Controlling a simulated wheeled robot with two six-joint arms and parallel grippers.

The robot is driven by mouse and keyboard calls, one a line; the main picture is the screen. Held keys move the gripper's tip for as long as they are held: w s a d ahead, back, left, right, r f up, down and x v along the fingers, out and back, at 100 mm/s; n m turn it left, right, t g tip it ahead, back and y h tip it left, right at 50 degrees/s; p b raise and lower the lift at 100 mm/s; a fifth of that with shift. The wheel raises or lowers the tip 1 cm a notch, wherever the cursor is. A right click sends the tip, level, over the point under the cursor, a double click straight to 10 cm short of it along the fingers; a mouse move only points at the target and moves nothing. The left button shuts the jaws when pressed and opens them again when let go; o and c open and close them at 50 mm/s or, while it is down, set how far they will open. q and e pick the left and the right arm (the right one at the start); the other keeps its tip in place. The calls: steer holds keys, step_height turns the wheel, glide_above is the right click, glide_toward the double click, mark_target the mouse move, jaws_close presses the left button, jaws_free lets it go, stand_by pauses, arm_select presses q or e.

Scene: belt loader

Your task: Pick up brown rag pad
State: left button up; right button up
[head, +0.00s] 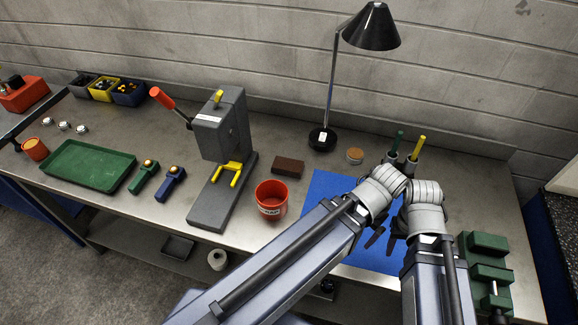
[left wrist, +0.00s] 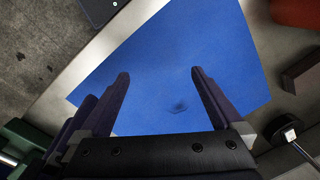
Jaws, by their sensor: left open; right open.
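The brown rag pad (head: 288,166) is a flat brown block on the metal bench, behind the red bucket and left of the lamp base. It also shows at the right edge of the left wrist view (left wrist: 302,72). My left gripper (left wrist: 160,80) is open and empty above the blue mat, apart from the pad. In the head view its fingers are mostly hidden by my arms. My right gripper (head: 383,240) is open over the blue mat, close to the left arm, with nothing seen between its dark fingers.
The blue mat (head: 328,188) lies right of the pad. The red bucket (head: 271,200) stands in front of the pad, the grey press (head: 222,130) left and the black lamp (head: 322,139) right. A cork-coloured round item (head: 354,155) and green vise (head: 485,262) are farther right.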

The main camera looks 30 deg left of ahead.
arm_select(q)
steer(key=r+n+h+p, duration=0.1)
steer(key=r+n+p, duration=0.1)
steer(key=n, duration=2.2)
glide_above(288, 164)
steer(key=shift+w, duration=0.3)
steer(key=f+b, duration=0.8)
steer(key=shift+s, duration=0.35)
arm_select(e)
step_height(288, 164, down, 6)
steer(key=shift+r, duration=0.1)
arm_select(q)
steer(key=shift+c, duration=0.2)
